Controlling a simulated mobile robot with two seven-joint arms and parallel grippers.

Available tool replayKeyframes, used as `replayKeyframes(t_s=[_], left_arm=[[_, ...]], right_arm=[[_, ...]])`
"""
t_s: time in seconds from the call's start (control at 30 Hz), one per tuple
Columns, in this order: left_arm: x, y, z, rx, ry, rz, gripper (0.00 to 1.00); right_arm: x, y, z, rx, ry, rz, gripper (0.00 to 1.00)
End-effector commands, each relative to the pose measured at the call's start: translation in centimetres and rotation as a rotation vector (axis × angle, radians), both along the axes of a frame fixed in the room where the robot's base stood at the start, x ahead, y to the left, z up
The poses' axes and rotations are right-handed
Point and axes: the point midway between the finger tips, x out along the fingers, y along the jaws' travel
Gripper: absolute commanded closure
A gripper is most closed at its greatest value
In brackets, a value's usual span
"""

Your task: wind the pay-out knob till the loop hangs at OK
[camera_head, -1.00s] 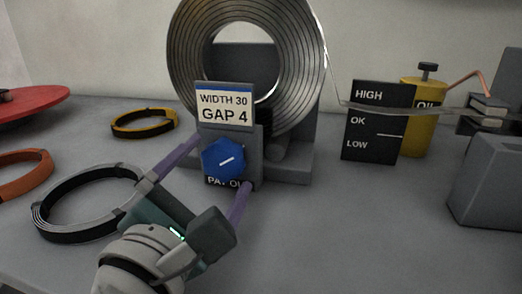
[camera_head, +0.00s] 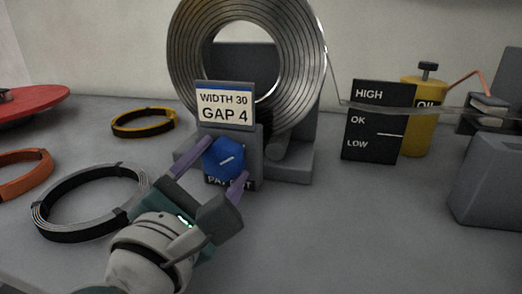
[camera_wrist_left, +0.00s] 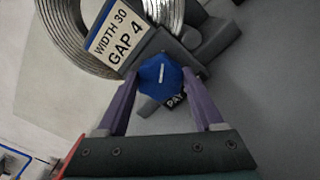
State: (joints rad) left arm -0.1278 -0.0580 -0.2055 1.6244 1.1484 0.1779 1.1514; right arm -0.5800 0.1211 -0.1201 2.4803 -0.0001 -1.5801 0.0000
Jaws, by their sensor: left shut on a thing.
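The blue pay-out knob (camera_head: 223,158) with a white pointer line sits on the grey stand below a sign reading WIDTH 30, GAP 4. My left gripper (camera_head: 212,163) is shut on the knob, one purple finger on each side; the left wrist view shows the same hold on the knob (camera_wrist_left: 160,75). The thin strip loop (camera_head: 432,109) comes off the big metal coil (camera_head: 183,65) and crosses the black gauge board (camera_head: 372,150) between HIGH and OK, above the white mark. My right gripper is not in view.
A yellow oil can (camera_head: 418,140) stands behind the board, and a grey block (camera_head: 490,185) is at the right. A black-and-silver ring (camera_head: 75,235), a yellow ring (camera_head: 120,130) and an orange ring (camera_head: 22,185) lie at the left. The front right table is clear.

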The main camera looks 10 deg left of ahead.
Motion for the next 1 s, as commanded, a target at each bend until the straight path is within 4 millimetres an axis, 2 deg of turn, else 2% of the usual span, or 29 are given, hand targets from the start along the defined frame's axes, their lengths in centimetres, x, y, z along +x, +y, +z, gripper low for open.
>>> replayKeyframes(t_s=[0.03, 0.2, 0.57, 1.0], left_arm=[[0.0, 0.0, 0.0, 0.0, 0.0, 0.0, 0.69], [0.0, 0.0, 0.0, 0.0, 0.0, 0.0, 0.87], [0.0, 0.0, 0.0, 0.064, -0.002, -0.001, 0.87], [0.0, -0.1, 0.0, 0.414, -0.013, 0.0, 0.87]], right_arm=[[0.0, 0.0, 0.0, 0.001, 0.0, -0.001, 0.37], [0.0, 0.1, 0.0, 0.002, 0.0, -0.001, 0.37], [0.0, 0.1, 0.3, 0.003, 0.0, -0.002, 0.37], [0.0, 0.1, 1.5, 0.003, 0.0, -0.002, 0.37]])
